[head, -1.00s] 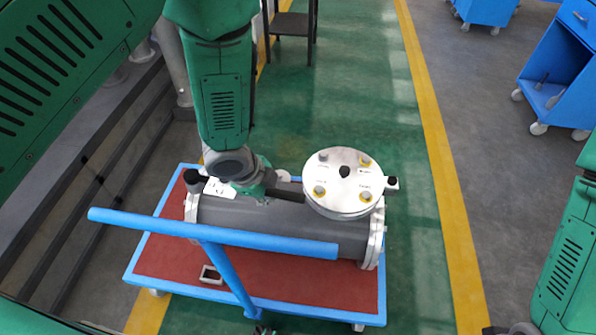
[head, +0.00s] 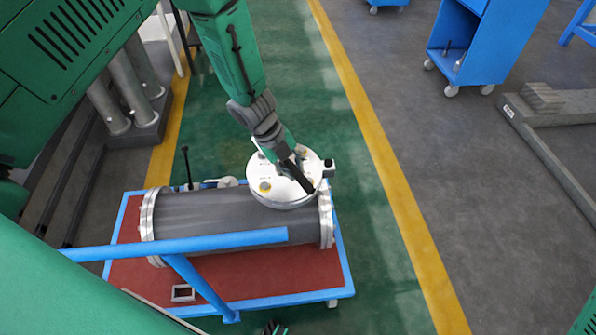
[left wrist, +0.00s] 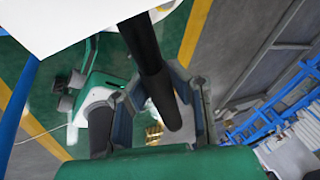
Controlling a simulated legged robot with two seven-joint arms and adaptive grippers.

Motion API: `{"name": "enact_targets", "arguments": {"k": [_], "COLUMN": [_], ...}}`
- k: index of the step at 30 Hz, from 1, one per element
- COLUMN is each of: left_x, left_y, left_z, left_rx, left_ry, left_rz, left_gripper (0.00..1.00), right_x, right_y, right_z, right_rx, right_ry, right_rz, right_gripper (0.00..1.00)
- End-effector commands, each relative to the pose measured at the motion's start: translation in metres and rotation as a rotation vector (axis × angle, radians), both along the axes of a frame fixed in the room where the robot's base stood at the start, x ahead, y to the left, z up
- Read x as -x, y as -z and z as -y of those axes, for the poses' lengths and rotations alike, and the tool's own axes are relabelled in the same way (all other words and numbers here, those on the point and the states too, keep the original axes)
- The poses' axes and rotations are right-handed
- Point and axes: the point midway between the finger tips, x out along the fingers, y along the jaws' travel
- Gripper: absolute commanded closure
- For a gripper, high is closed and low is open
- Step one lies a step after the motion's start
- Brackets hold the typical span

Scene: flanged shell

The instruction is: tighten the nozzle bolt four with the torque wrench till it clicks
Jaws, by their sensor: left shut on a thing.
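The flanged shell is a grey cylinder (head: 215,214) lying on the cart. Its round white nozzle cover (head: 284,199) faces up near the right end, with bolts on yellow marks; one bolt (head: 265,187) shows at the left of the cover. The bolt labels are too small to read, so I cannot tell which is bolt four. My left gripper (head: 297,175) is over the cover. In the left wrist view its fingers (left wrist: 163,108) are shut around a dark bar (left wrist: 143,45), which looks like the torque wrench. Its working end is hidden.
The red-topped cart (head: 140,285) has a blue handle (head: 200,243) crossing in front of the shell. A dark upright rod (head: 187,168) stands behind the shell's left end. A blue cabinet (head: 490,45) is at the upper right. The floor right of the cart is clear.

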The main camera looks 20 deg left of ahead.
Motion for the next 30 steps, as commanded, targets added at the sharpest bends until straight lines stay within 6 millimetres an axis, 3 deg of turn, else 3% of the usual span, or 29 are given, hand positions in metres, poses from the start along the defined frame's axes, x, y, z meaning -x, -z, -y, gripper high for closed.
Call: {"name": "enact_targets", "arguments": {"k": [12, 30], "left_x": [0.0, -0.001], "left_y": [-0.001, 0.054], "left_z": [0.001, 0.001], "left_rx": [-0.009, -0.007], "left_ry": [0.009, 0.008], "left_rz": [0.007, 0.007], "left_gripper": [1.0, 1.0], "right_x": [0.0, 0.0], "right_y": [-0.003, 0.034], "right_z": [0.0, 0.0], "right_rx": [0.0, 0.0], "right_ry": [0.0, 0.0], "right_rz": [0.0, 0.0], "right_gripper": [0.55, 0.55]}}
